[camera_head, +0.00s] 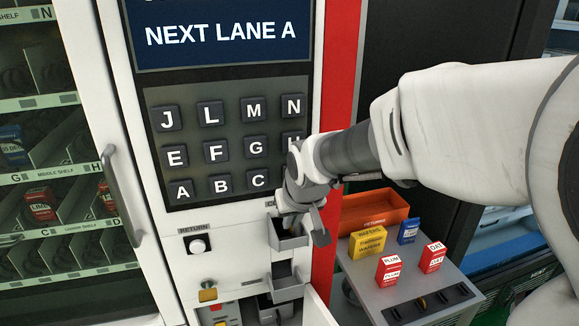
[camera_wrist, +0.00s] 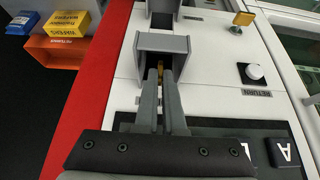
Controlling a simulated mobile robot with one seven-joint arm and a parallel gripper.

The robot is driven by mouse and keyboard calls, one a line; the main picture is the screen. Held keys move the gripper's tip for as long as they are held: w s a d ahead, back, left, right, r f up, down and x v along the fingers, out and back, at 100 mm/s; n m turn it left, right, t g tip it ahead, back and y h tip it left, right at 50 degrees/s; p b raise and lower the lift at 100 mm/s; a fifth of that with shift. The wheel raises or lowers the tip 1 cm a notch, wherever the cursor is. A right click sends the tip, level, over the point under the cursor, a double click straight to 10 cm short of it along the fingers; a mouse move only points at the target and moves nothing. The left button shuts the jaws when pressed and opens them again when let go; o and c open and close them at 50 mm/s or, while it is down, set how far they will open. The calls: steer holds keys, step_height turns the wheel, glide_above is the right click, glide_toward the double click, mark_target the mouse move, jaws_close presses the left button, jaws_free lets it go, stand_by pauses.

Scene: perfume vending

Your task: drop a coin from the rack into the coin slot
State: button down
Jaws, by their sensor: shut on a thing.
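My gripper (camera_head: 290,220) is at the grey coin slot hopper (camera_head: 291,243) on the white machine front, below the keypad. In the wrist view, my gripper (camera_wrist: 161,75) is shut on a thin gold coin (camera_wrist: 160,71), seen edge-on between the fingertips. The fingertips reach the mouth of the grey coin slot hopper (camera_wrist: 164,42); whether the coin touches it cannot be told. The coin rack (camera_head: 430,304) is the dark slotted strip at the front of the side table, with a gold coin (camera_head: 422,303) in it.
The side table (camera_head: 375,295) holds a yellow box (camera_head: 367,242), a blue box (camera_head: 408,231), red boxes (camera_head: 388,270) and an orange tray (camera_head: 372,209). The keypad (camera_head: 229,148) is just above my gripper. A screen (camera_head: 222,33) reads "NEXT LANE A". A return button (camera_head: 197,246) sits left.

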steer(key=c, duration=0.9)
jaws_free()
steer(key=shift+c, duration=0.2)
steer(key=p+v, duration=0.1)
steer(key=v, duration=1.6)
steer(key=shift+r, duration=0.2)
steer(key=shift+s, duration=0.1)
steer(key=s+d+f+m+h, duration=0.1)
steer(key=s+d+f+m, duration=0.2)
steer(key=s+d+f, duration=0.5)
steer(key=s+d, duration=0.3)
steer(key=s, duration=0.2)
steer(key=shift+f+h, duration=0.3)
